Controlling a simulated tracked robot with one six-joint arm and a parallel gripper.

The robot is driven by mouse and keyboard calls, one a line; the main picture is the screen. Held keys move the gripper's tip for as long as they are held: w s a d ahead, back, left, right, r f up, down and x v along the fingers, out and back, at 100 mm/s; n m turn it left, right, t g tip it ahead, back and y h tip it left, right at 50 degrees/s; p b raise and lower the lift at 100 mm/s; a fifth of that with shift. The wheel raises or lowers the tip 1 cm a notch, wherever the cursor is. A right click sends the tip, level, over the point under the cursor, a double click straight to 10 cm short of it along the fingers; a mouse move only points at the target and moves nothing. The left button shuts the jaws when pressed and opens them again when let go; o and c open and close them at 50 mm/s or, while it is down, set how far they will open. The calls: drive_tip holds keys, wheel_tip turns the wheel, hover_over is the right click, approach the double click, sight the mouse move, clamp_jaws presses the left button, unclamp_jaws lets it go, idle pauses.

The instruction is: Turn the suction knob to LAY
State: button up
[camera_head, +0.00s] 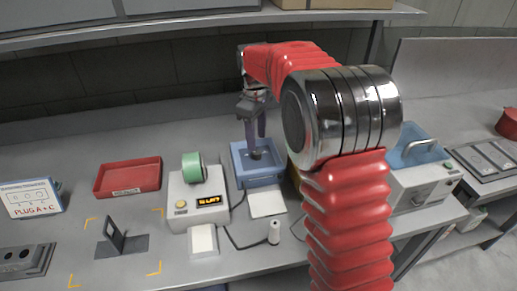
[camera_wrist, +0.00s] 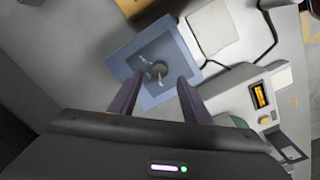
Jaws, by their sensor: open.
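My gripper (camera_head: 255,138) is open, its two dark fingers pointing down over a blue square tray (camera_head: 240,172). A white device (camera_head: 188,208) with a yellow button and an amber display (camera_head: 209,201) stands left of the tray. A grey box (camera_head: 425,180) at the right has a small round dial (camera_head: 418,200). I cannot read a suction or LAY label.
A green roll (camera_head: 194,167) sits on the white device. A red tray (camera_head: 128,177), a sign (camera_head: 31,198) and a dark bracket (camera_head: 122,242) stand at the left. A white pad (camera_head: 267,203) and a cable lie in front of the tray. A shelf (camera_head: 200,25) runs above.

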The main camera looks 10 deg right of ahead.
sight(258, 152)
wheel_tip(258, 152, down, 6)
drive_tip(key=shift+w+d+r, duration=0.1)
drive_tip(key=shift+r, duration=0.05)
drive_tip(key=shift+c, duration=0.6)
drive_tip(key=c, duration=0.9)
drive_tip(key=shift+d, duration=0.2)
drive_tip(key=shift+a, duration=0.1)
